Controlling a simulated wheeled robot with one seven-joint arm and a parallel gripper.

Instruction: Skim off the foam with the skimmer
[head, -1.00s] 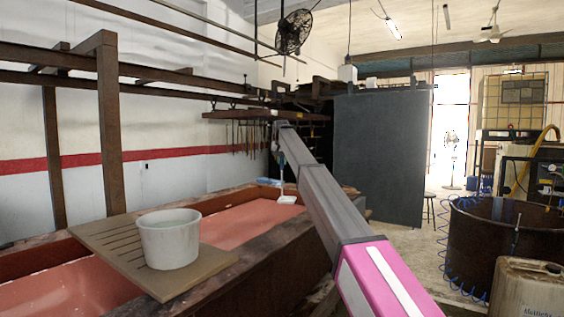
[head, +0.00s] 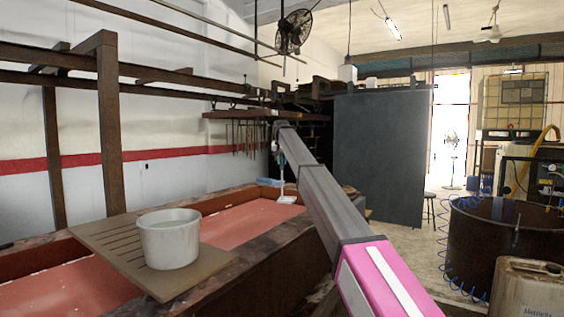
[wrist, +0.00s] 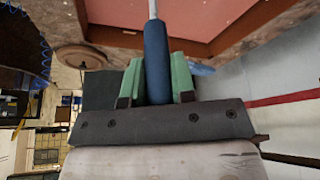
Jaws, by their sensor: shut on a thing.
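My gripper (wrist: 157,78) is shut on the blue handle of the skimmer (wrist: 156,48), with a green finger on each side. A pale shaft runs on from the handle. In the head view the skimmer's white flat head (head: 287,199) hangs low at the far end of the long vat (head: 300,228). I cannot tell whether it touches the red liquid (head: 235,225). Small pale flecks, perhaps foam (head: 45,297), show on the near left part of the liquid. None can be made out near the skimmer.
A white bucket (head: 168,246) with pale liquid inside stands on a slatted board (head: 120,255) laid across the vat. A blue object (head: 268,182) lies at the vat's far end. Rails and posts (head: 108,130) rise behind. A round dark tub (head: 490,245) and a canister (head: 530,288) stand at right.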

